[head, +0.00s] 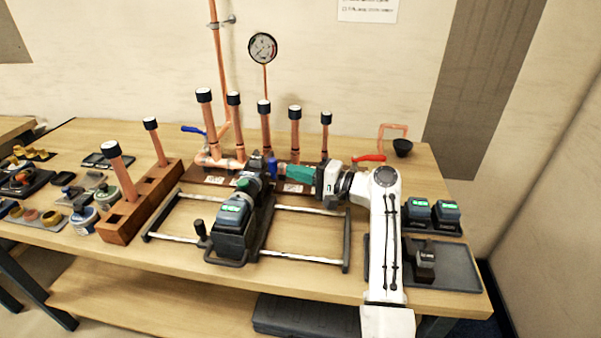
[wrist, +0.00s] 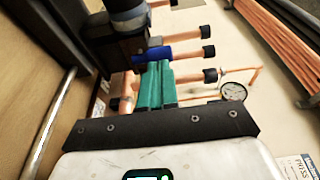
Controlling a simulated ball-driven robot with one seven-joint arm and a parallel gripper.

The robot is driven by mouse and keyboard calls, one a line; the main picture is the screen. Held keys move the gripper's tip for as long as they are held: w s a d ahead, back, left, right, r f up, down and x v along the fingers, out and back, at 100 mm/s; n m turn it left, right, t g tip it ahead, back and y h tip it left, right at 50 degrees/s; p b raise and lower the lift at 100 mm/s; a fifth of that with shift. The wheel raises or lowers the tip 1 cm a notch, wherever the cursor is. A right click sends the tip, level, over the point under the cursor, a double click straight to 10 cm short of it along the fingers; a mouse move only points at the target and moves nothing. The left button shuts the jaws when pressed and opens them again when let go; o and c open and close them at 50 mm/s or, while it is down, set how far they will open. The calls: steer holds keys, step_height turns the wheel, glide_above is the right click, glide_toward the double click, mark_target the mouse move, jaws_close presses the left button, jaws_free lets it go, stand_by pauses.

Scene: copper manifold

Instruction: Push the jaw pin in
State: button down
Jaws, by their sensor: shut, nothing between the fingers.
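The press tool (head: 235,222), dark with a teal body and a lit green display, lies on a sliding rail frame with its head towards the pipes. A blue part (head: 271,168), which looks like the jaw pin, stands at the right side of the tool's dark jaw head (head: 256,163). In the wrist view the blue part (wrist: 152,54) is just beyond my fingertips, against the dark jaw block (wrist: 115,45). My gripper (head: 288,171) has green fingers, shut and empty, pointing left at the blue part. In the wrist view my gripper (wrist: 155,75) seems close to it; contact cannot be told.
Several capped copper pipes (head: 265,125) rise close behind the fingers. A pressure gauge (head: 263,48) hangs above. A red-handled valve (head: 369,158) is near my wrist. A wooden pipe rack (head: 145,205) stands left; a grey tray (head: 455,265) and batteries (head: 432,212) are at right.

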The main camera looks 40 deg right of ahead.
steer(key=b+v, duration=0.2)
steer(key=v, duration=0.8)
steer(key=shift+s, duration=0.2)
